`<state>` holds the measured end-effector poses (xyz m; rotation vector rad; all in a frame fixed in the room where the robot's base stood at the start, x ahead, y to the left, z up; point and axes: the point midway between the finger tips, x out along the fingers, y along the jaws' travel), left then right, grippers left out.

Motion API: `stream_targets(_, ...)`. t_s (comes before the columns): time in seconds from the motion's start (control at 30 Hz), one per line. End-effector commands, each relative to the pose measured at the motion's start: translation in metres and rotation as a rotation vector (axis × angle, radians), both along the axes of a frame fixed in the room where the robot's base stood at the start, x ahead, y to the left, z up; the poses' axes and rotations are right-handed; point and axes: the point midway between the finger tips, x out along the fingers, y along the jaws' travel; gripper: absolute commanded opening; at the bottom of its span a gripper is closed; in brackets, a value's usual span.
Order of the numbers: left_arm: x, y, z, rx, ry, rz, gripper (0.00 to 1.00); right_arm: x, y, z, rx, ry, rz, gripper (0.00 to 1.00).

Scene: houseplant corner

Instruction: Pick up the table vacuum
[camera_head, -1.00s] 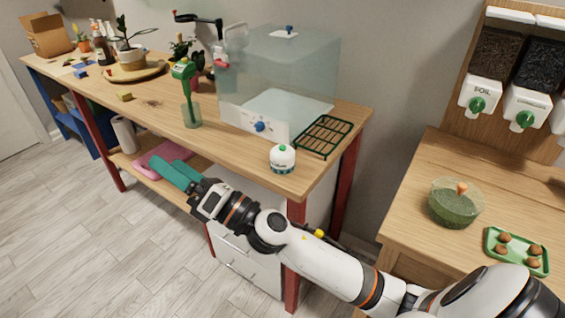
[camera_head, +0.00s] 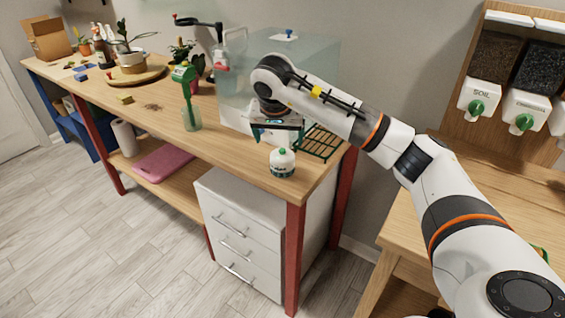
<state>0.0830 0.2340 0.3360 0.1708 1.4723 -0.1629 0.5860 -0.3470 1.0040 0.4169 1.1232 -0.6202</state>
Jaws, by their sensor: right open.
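The table vacuum, as I take it, is a small round white device with a green top (camera_head: 282,163). It stands upright near the front right corner of the wooden workbench (camera_head: 225,141). My right gripper (camera_head: 275,138) is open and points down just behind and above the vacuum, in front of the clear case. Nothing shows between its fingers, and it appears apart from the vacuum. Its fingertips are hard to make out. My left gripper is not in view.
A clear case (camera_head: 235,85) stands close behind the gripper. A green wire rack (camera_head: 320,145) lies right of the vacuum. A green tool in a glass (camera_head: 190,118) stands to the left. White drawers (camera_head: 240,230) are below the bench.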

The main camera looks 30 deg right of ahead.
Motion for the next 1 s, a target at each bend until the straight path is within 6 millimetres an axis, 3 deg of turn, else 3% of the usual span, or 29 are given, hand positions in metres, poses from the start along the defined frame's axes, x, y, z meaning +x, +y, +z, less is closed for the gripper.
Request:
stream_targets(0.3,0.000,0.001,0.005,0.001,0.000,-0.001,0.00,0.013,-0.014,-0.048,-0.003,0.007,-0.002,0.87)
stream_targets(0.57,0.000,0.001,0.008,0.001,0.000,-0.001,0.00,0.019,-0.019,-0.067,-0.001,0.006,-0.001,0.87)
stream_targets(0.8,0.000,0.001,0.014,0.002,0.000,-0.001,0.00,0.026,-0.029,-0.101,0.000,0.006,-0.002,0.87)
stream_targets(1.0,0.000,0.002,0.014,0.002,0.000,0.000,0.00,0.029,-0.032,-0.109,-0.001,0.003,0.001,0.87)
